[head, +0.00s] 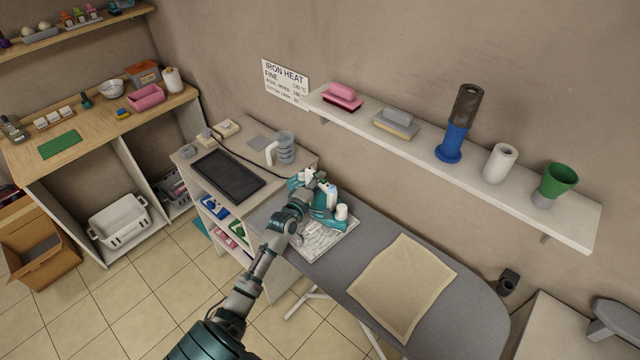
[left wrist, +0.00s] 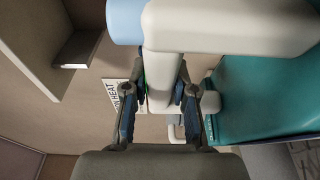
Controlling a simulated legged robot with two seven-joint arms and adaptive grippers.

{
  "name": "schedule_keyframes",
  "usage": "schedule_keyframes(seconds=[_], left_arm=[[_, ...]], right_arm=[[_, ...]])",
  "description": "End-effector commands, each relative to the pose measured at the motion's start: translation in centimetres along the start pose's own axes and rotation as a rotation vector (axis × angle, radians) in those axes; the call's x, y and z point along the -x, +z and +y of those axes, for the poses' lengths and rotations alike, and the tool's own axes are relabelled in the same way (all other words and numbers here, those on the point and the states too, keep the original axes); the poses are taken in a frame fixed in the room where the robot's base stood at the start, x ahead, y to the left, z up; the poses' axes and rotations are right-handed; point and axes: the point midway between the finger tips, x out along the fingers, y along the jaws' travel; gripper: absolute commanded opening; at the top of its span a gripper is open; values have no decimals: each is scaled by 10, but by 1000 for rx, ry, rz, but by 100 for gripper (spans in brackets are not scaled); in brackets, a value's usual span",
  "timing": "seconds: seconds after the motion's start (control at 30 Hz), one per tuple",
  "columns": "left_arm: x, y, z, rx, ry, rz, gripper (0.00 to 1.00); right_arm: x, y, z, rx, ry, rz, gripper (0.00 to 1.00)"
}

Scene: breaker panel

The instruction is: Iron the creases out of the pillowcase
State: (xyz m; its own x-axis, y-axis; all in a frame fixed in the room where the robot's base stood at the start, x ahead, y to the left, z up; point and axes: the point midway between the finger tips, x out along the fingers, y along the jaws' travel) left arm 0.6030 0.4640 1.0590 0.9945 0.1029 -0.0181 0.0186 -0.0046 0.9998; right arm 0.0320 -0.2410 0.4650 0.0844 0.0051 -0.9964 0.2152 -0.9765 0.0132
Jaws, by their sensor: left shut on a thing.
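The cream pillowcase (head: 404,287) lies flat on the grey ironing board (head: 470,303); faint lines show on it, but creases are hard to make out. The teal and white iron (head: 326,214) is at the board's left end, over a pale patterned rest plate (head: 336,243). My left gripper (head: 310,184) is at the iron. In the left wrist view, my left gripper (left wrist: 163,97) is shut on the iron's white handle (left wrist: 162,70), with the teal body (left wrist: 262,100) at the right. Whether the iron touches the plate is hidden. My right gripper is out of view.
A white cabinet (head: 290,170) left of the board carries a dark tray (head: 228,175), a measuring jug (head: 285,147) and a cord. The board around the pillowcase is clear.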

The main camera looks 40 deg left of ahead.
Motion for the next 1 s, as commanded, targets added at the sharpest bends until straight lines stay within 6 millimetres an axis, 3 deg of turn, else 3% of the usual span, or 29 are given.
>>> schedule_keyframes(seconds=[0.27, 0.73, 1.0], left_arm=[[1, 1, 6, 2, 11, 1, 0], [15, 49, 5, 2, 8, 0, 0], [22, 72, 2, 3, 7, 1, 0]], right_arm=[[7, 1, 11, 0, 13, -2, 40], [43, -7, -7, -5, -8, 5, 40], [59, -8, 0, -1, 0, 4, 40]])
